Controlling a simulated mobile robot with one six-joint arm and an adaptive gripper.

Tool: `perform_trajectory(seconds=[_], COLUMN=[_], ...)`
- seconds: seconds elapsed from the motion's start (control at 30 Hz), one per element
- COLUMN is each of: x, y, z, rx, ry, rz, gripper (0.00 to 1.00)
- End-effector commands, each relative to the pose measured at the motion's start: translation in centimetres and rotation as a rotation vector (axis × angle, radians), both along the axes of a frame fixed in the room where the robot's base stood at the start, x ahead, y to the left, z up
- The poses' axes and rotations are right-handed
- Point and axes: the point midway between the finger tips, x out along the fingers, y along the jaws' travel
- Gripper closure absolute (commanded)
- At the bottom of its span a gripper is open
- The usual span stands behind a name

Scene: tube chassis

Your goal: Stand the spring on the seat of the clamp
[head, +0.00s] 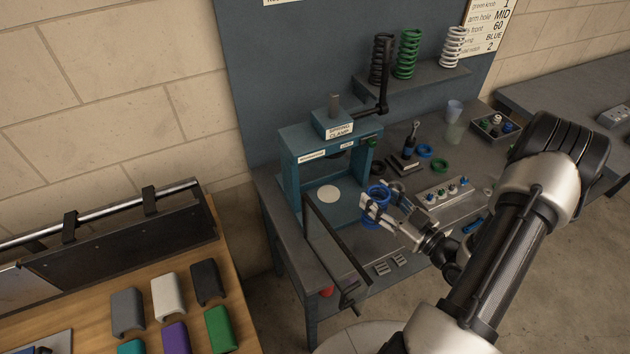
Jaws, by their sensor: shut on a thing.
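The spring clamp (287,160) is a teal frame on the grey bench, with a lever on its top right. Its seat (329,194) shows as a pale round disc on the base and is bare. A dark-framed clear guard (328,240) stands in front of the clamp and looks swung out. My gripper (375,204) is shut on a blue spring (378,192). It holds the spring to the right of the seat, outside the clamp frame. The spring looks roughly upright. Its lower part is partly covered by my fingers, and its height above the bench is hard to tell.
Black (382,60), green (407,53) and white (453,46) springs stand on a shelf (425,82) behind. Rings, a tray of small parts (494,127) and a metal block with coloured knobs (442,193) lie on the bench to the right. A wooden table (185,336) is at left.

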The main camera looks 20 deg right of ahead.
Motion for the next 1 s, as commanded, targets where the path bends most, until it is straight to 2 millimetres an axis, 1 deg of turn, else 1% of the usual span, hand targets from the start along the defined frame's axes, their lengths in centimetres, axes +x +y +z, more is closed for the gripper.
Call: perform_trajectory(seconds=[0.07,0.17,0.5,0.6,0.7,0.8,0.87,0.97,1.0], x=[0.7,2.8,11.6,13.9,15.6,16.5,16.8,16.9,16.9], y=[0.3,1.2,3.8,4.5,4.9,5.1,5.2,5.2,5.2], z=[-0.1,-0.1,-0.1,-0.1,-0.1,0.0,-0.1,-0.8,-1.4], rx=[-0.002,-0.003,-0.004,-0.004,-0.002,-0.002,-0.001,0.0,0.0], ry=[-0.003,-0.003,-0.004,-0.005,-0.004,-0.004,-0.002,-0.001,-0.001], rz=[0.008,0.013,0.012,0.01,0.008,0.005,0.005,0.004,0.004], gripper=[0.96,0.96,0.96,0.96,0.96,0.96,0.96,0.96,0.96])
